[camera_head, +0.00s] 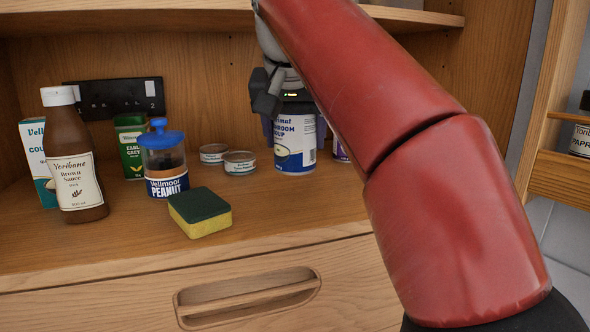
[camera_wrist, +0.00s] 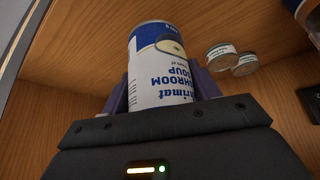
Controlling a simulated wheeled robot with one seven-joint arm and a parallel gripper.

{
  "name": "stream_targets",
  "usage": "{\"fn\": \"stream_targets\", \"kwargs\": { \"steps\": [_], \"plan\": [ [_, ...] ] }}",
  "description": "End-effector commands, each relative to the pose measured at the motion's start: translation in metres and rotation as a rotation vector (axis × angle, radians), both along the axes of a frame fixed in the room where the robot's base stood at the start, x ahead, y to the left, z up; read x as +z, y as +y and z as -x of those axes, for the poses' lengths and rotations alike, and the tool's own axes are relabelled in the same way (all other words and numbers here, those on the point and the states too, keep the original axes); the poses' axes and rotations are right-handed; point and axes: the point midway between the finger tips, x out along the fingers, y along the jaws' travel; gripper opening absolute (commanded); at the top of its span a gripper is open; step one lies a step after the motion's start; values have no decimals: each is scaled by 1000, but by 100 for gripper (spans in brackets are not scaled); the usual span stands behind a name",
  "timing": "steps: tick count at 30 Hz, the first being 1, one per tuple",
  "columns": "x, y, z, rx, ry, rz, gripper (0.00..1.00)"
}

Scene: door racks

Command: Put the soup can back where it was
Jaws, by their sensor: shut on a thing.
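The soup can (camera_head: 295,146) is white and blue with a mushroom soup label. It stands upright, or nearly so, at the back of the wooden cupboard shelf, right of the small tins. My gripper (camera_head: 290,108) is around it from above and behind my red arm in the head view. In the wrist view the soup can (camera_wrist: 160,70) sits between the purple fingers of my gripper (camera_wrist: 160,92), which are shut on it. I cannot tell whether the can's base touches the shelf.
Two small tins (camera_head: 239,162) stand just left of the can. A peanut jar (camera_head: 166,165), a sponge (camera_head: 200,212), a brown sauce bottle (camera_head: 73,160) and a green tea box (camera_head: 131,146) are farther left. Another purple-labelled item (camera_head: 340,149) shows partly right of the can. An upper shelf (camera_head: 180,18) is overhead.

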Motion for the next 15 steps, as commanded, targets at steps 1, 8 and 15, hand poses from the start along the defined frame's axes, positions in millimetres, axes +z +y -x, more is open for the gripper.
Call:
{"fn": "stream_targets", "kwargs": {
  "steps": [1,8,15],
  "plan": [
    [-5,0,1,0,-2,-1,28],
    [-30,0,1,0,-1,0,28],
    [-55,0,1,0,-3,-1,28]
  ]
}}
